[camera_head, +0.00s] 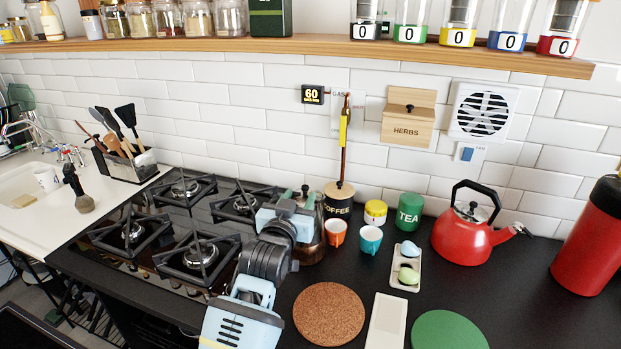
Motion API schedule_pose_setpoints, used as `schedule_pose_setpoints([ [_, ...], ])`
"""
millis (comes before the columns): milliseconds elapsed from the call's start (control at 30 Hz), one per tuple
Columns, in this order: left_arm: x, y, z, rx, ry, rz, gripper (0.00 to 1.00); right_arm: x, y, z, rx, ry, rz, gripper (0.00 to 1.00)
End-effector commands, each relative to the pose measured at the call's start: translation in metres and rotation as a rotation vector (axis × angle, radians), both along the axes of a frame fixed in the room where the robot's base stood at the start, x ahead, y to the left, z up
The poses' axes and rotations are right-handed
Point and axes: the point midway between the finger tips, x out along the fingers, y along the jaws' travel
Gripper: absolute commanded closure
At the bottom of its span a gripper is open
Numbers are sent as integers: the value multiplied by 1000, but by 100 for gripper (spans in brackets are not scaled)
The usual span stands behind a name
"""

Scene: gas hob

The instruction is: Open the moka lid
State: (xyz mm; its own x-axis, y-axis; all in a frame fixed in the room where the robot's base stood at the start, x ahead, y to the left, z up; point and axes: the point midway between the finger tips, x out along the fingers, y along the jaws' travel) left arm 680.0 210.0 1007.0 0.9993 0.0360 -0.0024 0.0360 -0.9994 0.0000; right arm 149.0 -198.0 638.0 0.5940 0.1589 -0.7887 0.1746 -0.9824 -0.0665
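A dark, shiny pot that looks like the moka (313,249) stands at the right edge of the hob, mostly hidden behind my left gripper. A small knob shows at its top, but I cannot tell whether its lid is open or shut. My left gripper (290,218), light blue and dark grey, reaches up from the bottom middle and is at the pot's upper part. Its fingertips are too small and overlapped to tell if they touch the pot or how far apart they are. My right gripper is not in view.
The gas hob (130,275) lies left of the pot. A coffee canister (339,199), an orange cup (335,234) and a teal cup (370,239) stand close on its right. A cork mat (328,314) lies in front. A red kettle (465,240) stands further right.

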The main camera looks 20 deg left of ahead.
Motion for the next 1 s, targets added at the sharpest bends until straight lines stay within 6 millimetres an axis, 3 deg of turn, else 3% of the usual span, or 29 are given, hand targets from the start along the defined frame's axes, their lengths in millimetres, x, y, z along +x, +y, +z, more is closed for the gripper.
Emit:
schedule_pose_setpoints([
  [167, 6, 0, 0, 0, -1, 0, 61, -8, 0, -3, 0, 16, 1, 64],
  [700, 68, 3, -1, 1, 0, 0, 61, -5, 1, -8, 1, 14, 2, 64],
  [1000, 78, 3, 0, 0, -1, 0, 61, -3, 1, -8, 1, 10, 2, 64],
])
